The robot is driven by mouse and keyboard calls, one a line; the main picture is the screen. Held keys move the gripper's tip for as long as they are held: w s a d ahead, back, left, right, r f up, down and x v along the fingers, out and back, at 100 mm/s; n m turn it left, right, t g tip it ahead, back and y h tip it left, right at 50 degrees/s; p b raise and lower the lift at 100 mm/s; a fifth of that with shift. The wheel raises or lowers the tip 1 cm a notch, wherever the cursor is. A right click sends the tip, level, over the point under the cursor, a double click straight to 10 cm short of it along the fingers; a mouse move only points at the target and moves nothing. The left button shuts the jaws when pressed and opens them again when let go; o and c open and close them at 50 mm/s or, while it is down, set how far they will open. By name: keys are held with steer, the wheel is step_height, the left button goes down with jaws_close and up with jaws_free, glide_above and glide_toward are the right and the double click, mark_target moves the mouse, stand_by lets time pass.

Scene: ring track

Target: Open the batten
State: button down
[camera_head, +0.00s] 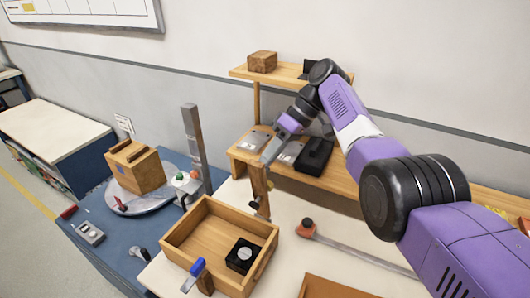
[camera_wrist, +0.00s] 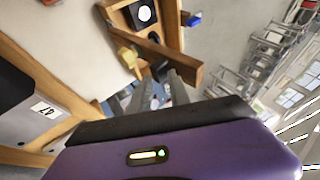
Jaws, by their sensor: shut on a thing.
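The batten, a wooden bar (camera_head: 260,189), stands roughly upright in the head view, just behind the open wooden drawer-like box. Dark knobs show near its lower end. My gripper (camera_head: 267,158) reaches down to its upper end, with its grey fingers closed there. In the wrist view the wooden bar (camera_wrist: 180,64) crosses in front of my fingertips (camera_wrist: 158,75), with a dark knob and a yellow block beside it. My gripper is shut on the batten; the exact contact is partly hidden by the fingers.
The open wooden box (camera_head: 181,257) holds a black block (camera_head: 242,256). A wooden shelf (camera_head: 240,73) stands behind. A grey post (camera_head: 194,147) rises at left, near a wooden crate (camera_head: 136,168) on a round plate. A red-ended rod (camera_head: 350,244) lies right of the box.

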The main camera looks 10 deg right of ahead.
mark_target(268, 169)
steer(key=shift+s+f, duration=0.2)
steer(key=shift+f, duration=0.6)
steer(key=shift+s+f, duration=0.15)
steer(key=shift+f, duration=0.65)
steer(key=c, duration=1.2)
jaws_free()
steer(key=shift+w+f, duration=0.1)
steer(key=shift+w, duration=0.05)
steer(key=shift+c, duration=0.9)
steer(key=shift+d+r, duration=0.1)
steer(key=shift+r, duration=0.1)
steer(key=r, duration=0.7)
steer(key=r+p, duration=0.1)
steer(key=r, duration=1.3)
steer(key=shift+w+a+r, duration=0.1)
steer(key=shift+a+r, duration=0.1)
steer(key=shift+a, duration=0.05)
